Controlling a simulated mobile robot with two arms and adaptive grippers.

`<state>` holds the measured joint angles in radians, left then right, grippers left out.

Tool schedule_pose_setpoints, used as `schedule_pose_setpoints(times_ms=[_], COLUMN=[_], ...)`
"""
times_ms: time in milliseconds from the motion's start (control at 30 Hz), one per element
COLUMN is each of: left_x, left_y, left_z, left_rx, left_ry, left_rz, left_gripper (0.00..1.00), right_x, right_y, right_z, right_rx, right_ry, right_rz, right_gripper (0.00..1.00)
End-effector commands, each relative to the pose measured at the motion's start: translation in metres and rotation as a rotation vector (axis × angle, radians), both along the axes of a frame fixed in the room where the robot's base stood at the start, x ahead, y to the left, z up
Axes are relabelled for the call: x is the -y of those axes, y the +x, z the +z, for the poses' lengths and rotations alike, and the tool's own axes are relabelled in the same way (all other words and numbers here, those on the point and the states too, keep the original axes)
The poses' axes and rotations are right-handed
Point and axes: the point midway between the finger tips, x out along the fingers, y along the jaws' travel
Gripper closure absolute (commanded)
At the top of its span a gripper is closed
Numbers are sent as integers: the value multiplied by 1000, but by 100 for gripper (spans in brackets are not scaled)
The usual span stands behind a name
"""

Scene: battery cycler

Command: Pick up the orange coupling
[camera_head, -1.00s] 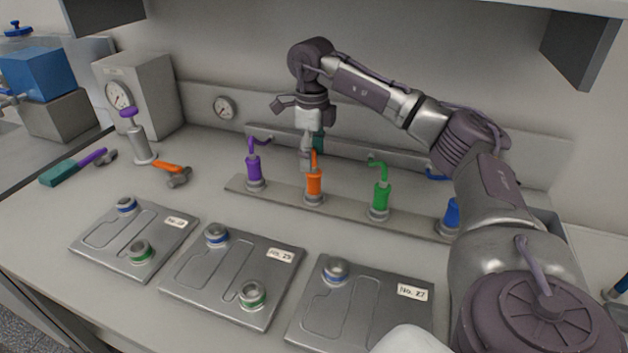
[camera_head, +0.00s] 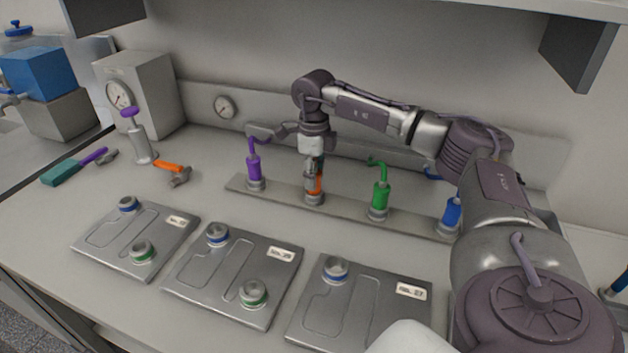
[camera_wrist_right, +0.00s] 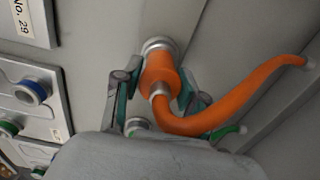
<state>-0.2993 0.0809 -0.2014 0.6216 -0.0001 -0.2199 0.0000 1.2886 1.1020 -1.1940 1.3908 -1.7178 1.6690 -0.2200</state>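The orange coupling (camera_head: 320,184) stands upright in the metal strip, second from the left, largely hidden by my gripper in the head view. The right wrist view shows its orange body (camera_wrist_right: 160,76), metal base ring and curved orange hose. My right gripper (camera_head: 314,185) points down over it. In the right wrist view, the fingers of my right gripper (camera_wrist_right: 160,84) with teal pads straddle the orange body, one on each side. They look open; whether a pad touches the body is hard to tell. My left gripper is not in view.
A purple coupling (camera_head: 254,168) stands left of the orange one, and green (camera_head: 380,194) and blue (camera_head: 452,212) ones right. Several flat battery plates (camera_head: 190,275) with ringed ports lie in front. Two hammers and a purple-topped tool (camera_head: 140,145) lie or stand at left.

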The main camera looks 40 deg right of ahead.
Motion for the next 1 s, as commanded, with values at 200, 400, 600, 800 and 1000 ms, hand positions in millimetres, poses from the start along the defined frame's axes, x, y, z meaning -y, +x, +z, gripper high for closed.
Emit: schedule_pose_setpoints(times_ms=[200, 400, 600, 800, 1000], left_x=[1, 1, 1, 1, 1], left_y=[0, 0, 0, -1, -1], left_z=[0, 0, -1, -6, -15], left_rx=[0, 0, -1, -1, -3], left_ry=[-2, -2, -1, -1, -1], left_rz=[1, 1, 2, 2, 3], left_gripper=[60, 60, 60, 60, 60], right_x=[0, 0, 0, -1, -8], right_y=[0, 0, 1, 2, -32], right_z=[0, 1, 7, 32, 59], right_rx=[0, 1, 3, 6, 5], right_ry=[0, 0, 0, 2, -1], right_rz=[0, 0, 0, 1, 3], right_gripper=[100, 100, 100, 100, 100])
